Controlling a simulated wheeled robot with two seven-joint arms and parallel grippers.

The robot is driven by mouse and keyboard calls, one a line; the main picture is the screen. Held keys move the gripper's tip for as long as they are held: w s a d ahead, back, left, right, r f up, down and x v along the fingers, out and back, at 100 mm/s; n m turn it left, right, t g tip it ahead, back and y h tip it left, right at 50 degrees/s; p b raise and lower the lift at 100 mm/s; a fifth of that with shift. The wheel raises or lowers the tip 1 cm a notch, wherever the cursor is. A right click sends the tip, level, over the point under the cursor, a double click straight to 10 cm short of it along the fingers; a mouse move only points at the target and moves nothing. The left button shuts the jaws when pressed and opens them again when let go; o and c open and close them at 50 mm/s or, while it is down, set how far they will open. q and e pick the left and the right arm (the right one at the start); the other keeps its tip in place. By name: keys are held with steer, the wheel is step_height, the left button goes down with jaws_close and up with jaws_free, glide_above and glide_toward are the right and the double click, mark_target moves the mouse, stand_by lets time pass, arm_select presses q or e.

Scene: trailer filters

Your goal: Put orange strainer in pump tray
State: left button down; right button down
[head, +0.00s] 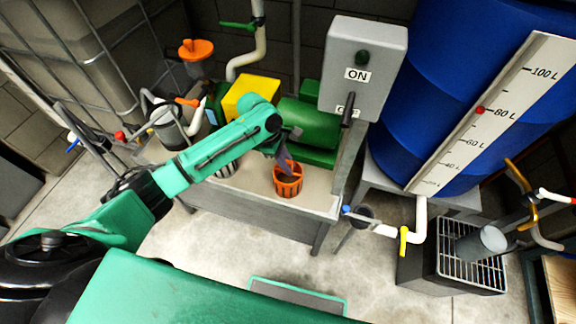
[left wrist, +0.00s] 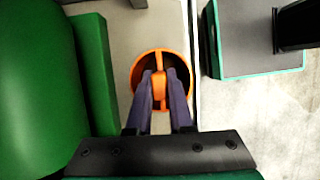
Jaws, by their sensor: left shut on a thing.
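The orange strainer (head: 288,182) is a slotted basket, upright at the right part of the pale pump tray (head: 235,178). My left gripper (head: 284,160) reaches down into it from above. In the left wrist view the strainer (left wrist: 136,76) shows as an orange ring with a strap across its middle. There the dark fingers of my left gripper (left wrist: 160,78) are shut on that strap. The strainer is over the tray surface, close to its edge; I cannot tell whether it touches the tray. My right gripper is not in view.
A green pump motor (head: 308,125) and a yellow box (head: 250,92) stand behind the strainer. A grey switch box (head: 362,65) rises at the right. An orange funnel (head: 196,49) is at the back left. A blue tank (head: 440,70) stands further right.

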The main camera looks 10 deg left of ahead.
arm_select(q)
steer(key=shift+f, duration=0.1)
steer(key=c, duration=0.8)
jaws_free()
steer(key=p+v, duration=0.1)
steer(key=v, duration=1.1)
steer(key=shift+p, duration=0.35)
